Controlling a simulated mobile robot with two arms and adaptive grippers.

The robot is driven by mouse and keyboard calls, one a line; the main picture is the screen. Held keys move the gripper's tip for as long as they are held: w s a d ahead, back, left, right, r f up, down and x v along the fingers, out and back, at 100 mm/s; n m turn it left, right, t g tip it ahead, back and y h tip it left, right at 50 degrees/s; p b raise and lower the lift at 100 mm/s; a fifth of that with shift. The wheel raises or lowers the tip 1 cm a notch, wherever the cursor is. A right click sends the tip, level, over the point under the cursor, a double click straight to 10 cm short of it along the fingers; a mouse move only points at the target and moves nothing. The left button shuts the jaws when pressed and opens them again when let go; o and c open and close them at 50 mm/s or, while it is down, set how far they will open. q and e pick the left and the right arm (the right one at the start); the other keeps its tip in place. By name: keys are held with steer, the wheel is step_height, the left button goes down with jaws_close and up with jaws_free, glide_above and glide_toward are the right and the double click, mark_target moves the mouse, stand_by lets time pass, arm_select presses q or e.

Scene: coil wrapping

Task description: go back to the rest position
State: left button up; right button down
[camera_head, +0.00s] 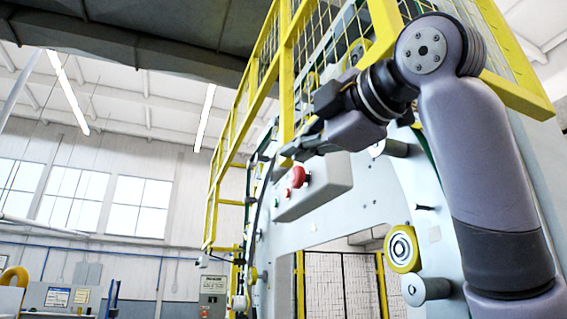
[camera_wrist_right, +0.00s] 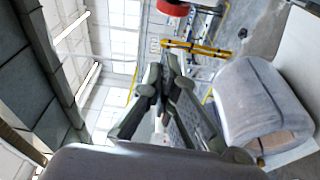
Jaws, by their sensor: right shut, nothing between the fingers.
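My right gripper (camera_head: 290,150) is in front of the wrapping machine (camera_head: 385,190), left of my raised right forearm. Its fingers appear together and empty. In the right wrist view the gripper (camera_wrist_right: 168,68) also shows shut, with nothing between the fingertips. From the head view I cannot tell whether the fingers touch the machine or the yellow cage behind them. My left gripper is in neither view.
A control box (camera_head: 315,188) with a red button (camera_head: 299,177) sits just below the right gripper. A yellow mesh cage (camera_head: 272,65) rises behind it. A yellow-rimmed roller (camera_head: 402,249) is lower right. Open hall space lies to the left, before the windows (camera_head: 139,205).

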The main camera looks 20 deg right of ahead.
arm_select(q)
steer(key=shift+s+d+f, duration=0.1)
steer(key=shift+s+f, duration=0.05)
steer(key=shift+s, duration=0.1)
arm_select(e)
steer(key=shift+s+a+r, duration=0.1)
steer(key=shift+s+a, duration=0.1)
steer(key=shift+s, duration=0.55)
